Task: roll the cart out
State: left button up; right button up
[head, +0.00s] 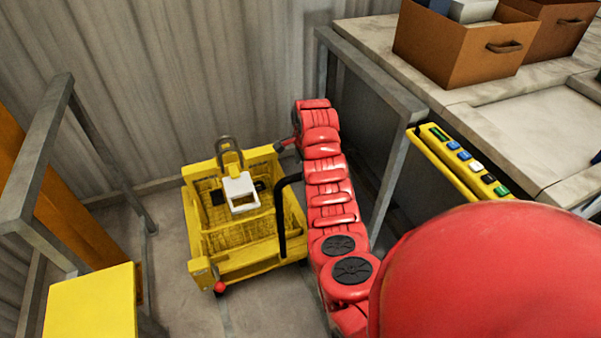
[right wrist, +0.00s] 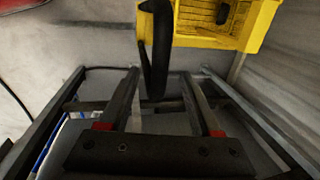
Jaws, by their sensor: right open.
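A yellow cart (head: 237,258) stands on the floor near the back wall, its open top facing me. A black curved handle (head: 283,215) rises at its right side. In the right wrist view the cart (right wrist: 215,40) is at the top, with the black handle (right wrist: 155,50) hanging down in front of it. My right gripper (right wrist: 160,76) is open, and the handle's lower end shows between its fingertips. I cannot tell whether they touch. In the head view my red arm hides much of this gripper. My left gripper is not in view.
A white block (head: 240,188) sits on the cart, and a red knob (head: 220,287) is at its front corner. A grey rail frame (head: 40,160) with a yellow panel (head: 90,302) stands left. A counter (head: 370,45) with cardboard boxes (head: 450,50) is right. Floor before the cart is clear.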

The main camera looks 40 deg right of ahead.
aim_at(301, 173)
jog(key=shift+w+d+f+p, duration=0.1)
jog(key=shift+w+f+p, duration=0.1)
jog(key=shift+f, duration=0.95)
jog(key=shift+w+d+f+p, duration=0.1)
jog(key=shift+w+f+p, duration=0.1)
jog(key=shift+f, duration=0.9)
grip_shut()
